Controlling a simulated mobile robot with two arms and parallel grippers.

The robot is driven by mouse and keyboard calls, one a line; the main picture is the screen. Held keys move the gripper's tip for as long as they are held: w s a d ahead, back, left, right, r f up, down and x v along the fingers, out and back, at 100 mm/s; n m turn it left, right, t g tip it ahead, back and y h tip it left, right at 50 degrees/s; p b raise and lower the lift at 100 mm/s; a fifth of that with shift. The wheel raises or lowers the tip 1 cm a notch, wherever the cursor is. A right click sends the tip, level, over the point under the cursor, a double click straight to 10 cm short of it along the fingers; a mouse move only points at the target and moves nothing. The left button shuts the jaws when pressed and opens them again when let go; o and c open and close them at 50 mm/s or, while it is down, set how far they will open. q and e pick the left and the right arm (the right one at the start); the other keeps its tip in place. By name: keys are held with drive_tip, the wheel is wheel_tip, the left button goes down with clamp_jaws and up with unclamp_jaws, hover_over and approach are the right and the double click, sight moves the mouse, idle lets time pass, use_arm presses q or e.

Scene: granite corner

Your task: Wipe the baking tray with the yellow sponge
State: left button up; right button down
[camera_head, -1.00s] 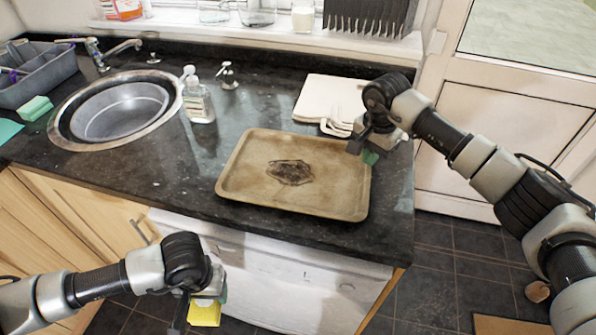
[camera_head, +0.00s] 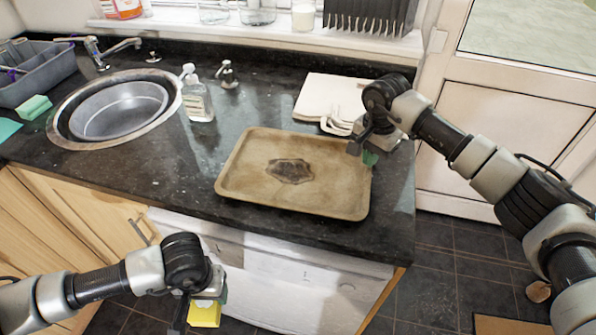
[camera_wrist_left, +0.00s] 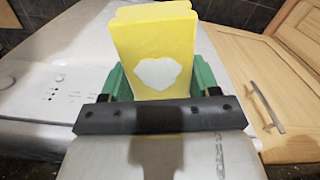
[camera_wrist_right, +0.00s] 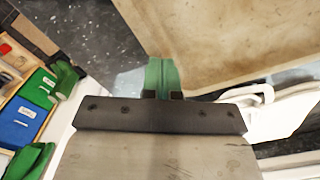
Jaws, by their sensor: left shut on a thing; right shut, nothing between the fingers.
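The baking tray (camera_head: 245,190) lies flat on the dark counter near its front edge, tan with a dark brown stain (camera_head: 290,171) in the middle. My left gripper (camera_head: 209,298) is in front of the counter, below its top and away from the tray. It is shut on the yellow sponge (camera_head: 204,314); in the left wrist view the sponge (camera_wrist_left: 155,40) stands between the green fingers, with a pale patch on its face. My right gripper (camera_head: 369,158) is shut and empty at the tray's right edge. In the right wrist view its green fingers (camera_wrist_right: 162,75) are together beside the tray (camera_wrist_right: 225,40); contact is unclear.
A folded white cloth or board (camera_head: 325,98) lies behind the tray. A soap bottle (camera_head: 198,100), a small dispenser (camera_head: 228,75) and the sink (camera_head: 120,108) are to the left. A green sponge (camera_head: 35,107) lies by the grey rack (camera_head: 35,75). Counter left of the tray is clear.

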use_arm(q)
drive_tip(key=shift+f+b, duration=0.45)
drive_tip(key=shift+f, duration=0.1)
use_arm(e)
drive_tip(key=shift+f, duration=0.55)
use_arm(q)
drive_tip(key=shift+r+p, duration=1.3)
use_arm(e)
drive_tip(key=shift+r, duration=3.05)
use_arm(q)
drive_tip(key=shift+f, duration=0.1)
drive_tip(key=shift+f, duration=0.1)
use_arm(e)
drive_tip(key=shift+r, duration=0.3)
use_arm(q)
wheel_tip(320, 180, down, 2)
drive_tip(key=b, duration=0.2)
drive_tip(key=shift+f+b, duration=0.2)
drive_tip(key=shift+b, duration=0.2)
use_arm(e)
wheel_tip(320, 180, up, 11)
drive_tip(key=shift+r, duration=0.15)
